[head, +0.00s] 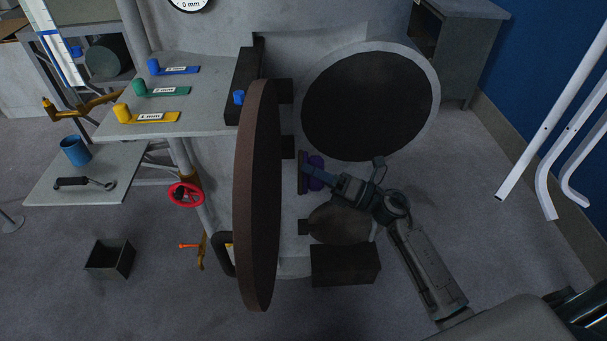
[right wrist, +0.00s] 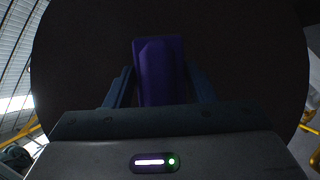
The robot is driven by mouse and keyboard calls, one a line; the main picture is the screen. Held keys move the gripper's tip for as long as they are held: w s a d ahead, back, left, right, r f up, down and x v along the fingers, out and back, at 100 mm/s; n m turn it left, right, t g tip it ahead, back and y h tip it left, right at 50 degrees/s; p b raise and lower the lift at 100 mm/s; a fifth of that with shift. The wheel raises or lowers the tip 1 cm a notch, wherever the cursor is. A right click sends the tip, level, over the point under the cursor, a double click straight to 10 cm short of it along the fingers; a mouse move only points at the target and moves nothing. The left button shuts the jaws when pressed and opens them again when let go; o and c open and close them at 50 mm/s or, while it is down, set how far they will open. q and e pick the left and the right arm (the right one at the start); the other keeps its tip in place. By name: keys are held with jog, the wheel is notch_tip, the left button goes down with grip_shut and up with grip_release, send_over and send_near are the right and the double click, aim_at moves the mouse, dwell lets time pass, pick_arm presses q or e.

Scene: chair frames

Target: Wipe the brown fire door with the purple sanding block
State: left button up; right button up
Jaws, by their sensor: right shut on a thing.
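The brown fire door (head: 257,190) stands open, a round disc seen nearly edge-on in the head view. In the right wrist view the door's dark face (right wrist: 90,60) fills most of the picture. My right gripper (head: 318,176) is to the right of the door, pointing left at it. It is shut on the purple sanding block (head: 316,172), which also shows between the fingers in the right wrist view (right wrist: 160,70). A dark flat pad is on the block's door side. In the head view a gap shows between pad and door. My left gripper is not in view.
The round dark opening (head: 368,105) with a grey rim is behind my right gripper. A dark box (head: 345,264) sits low below my arm. A shelf (head: 200,118) with coloured tags is left of the door. White bent tubes (head: 560,130) are at the right.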

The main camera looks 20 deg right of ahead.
jog(key=shift+d, duration=0.1)
jog(key=shift+s+d+b, duration=0.3)
jog(key=shift+d+b, duration=0.05)
jog(key=shift+d, duration=0.35)
jog(key=shift+s+d+b, duration=0.25)
jog(key=shift+d+b, duration=0.1)
jog(key=shift+d, duration=0.3)
